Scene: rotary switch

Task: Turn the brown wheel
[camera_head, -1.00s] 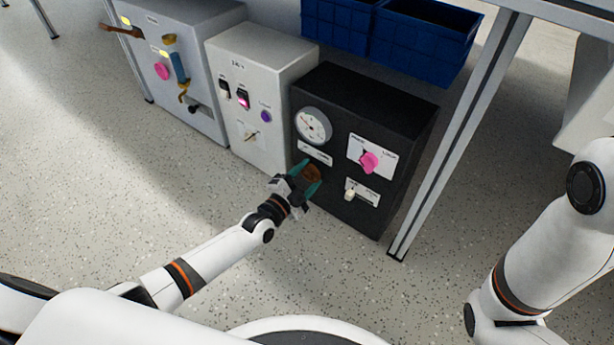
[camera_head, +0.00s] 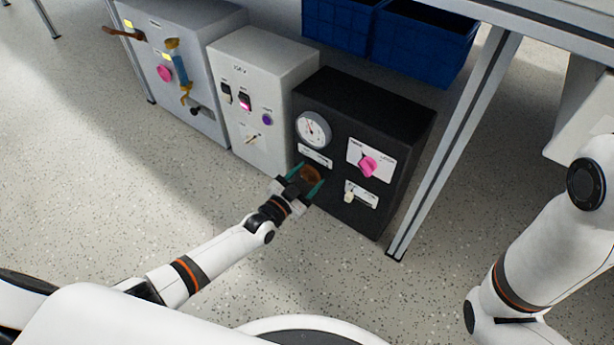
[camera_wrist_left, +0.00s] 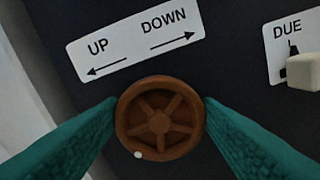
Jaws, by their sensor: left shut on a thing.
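The brown wheel (camera_wrist_left: 160,118) is a round, spoked wheel on the front of the black box (camera_head: 375,98). It also shows small in the head view (camera_head: 311,176), partly hidden by my gripper. A small white dot sits at its lower left rim in the wrist view. A white label with UP and DOWN arrows (camera_wrist_left: 135,40) is above it. My left gripper (camera_wrist_left: 160,120) has its teal fingers on either side of the wheel, shut on its rim. My right arm (camera_head: 540,240) shows at the right edge; its gripper is out of view.
On the black box are a round gauge (camera_head: 313,129), a pink knob (camera_head: 368,166) and a pale switch (camera_head: 350,197). A white box (camera_head: 262,60) and a grey box (camera_head: 190,30) stand to the left. A table leg (camera_head: 455,140) is at the right.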

